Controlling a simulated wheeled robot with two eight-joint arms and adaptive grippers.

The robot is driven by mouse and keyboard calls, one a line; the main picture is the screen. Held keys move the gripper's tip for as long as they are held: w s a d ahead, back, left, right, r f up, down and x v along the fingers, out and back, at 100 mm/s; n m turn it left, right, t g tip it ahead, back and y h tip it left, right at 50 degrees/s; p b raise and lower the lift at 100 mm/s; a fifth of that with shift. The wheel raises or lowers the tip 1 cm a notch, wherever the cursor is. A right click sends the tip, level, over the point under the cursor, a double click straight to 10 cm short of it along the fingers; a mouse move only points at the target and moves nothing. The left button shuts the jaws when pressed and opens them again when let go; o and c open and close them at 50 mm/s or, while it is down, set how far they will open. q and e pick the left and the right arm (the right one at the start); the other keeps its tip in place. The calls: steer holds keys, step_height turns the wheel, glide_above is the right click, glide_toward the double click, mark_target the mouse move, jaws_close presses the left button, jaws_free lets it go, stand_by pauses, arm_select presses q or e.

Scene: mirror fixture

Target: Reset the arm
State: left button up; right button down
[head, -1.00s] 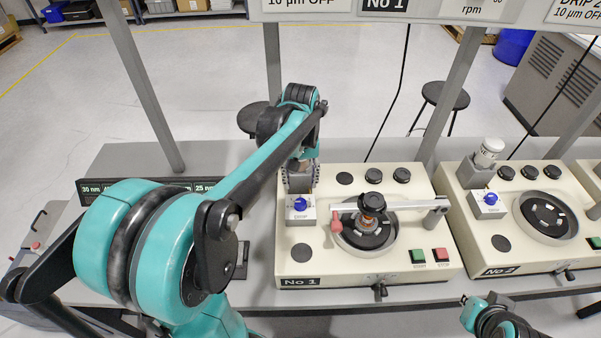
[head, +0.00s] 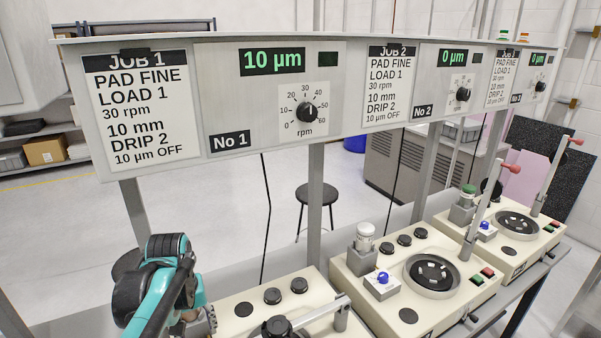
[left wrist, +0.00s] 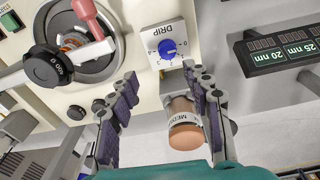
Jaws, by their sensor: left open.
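My left arm (head: 160,285) stands at the lower left in the head view, over the left end of machine No 1 (head: 240,312). In the left wrist view my left gripper (left wrist: 162,84) is open, with its two dark padded fingers spread apart. A bottle with a brown-orange cap (left wrist: 186,136) lies between the fingers in that view, closer to the right finger. It stands at the grey holder (left wrist: 173,82) beside the DRIP dial (left wrist: 168,47). I cannot tell whether a finger touches it. My right gripper is not in view.
A panel (head: 330,130) with job cards and displays spans the head view above the machines. Machine No 2 (head: 400,322), with a white-capped bottle (head: 365,238), stands to the right. A third machine (head: 545,243) stands farther right. A stool (head: 316,196) is behind the bench.

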arm_select(q)
steer(key=s+d+f+m+t+b, duration=0.3)
steer(key=s+d+f+m+t, duration=0.2)
steer(key=s+d, duration=0.4)
steer(key=shift+s+f+m+t, duration=0.25)
steer(key=shift+f+m+t, duration=0.05)
steer(key=shift+f+t, duration=0.35)
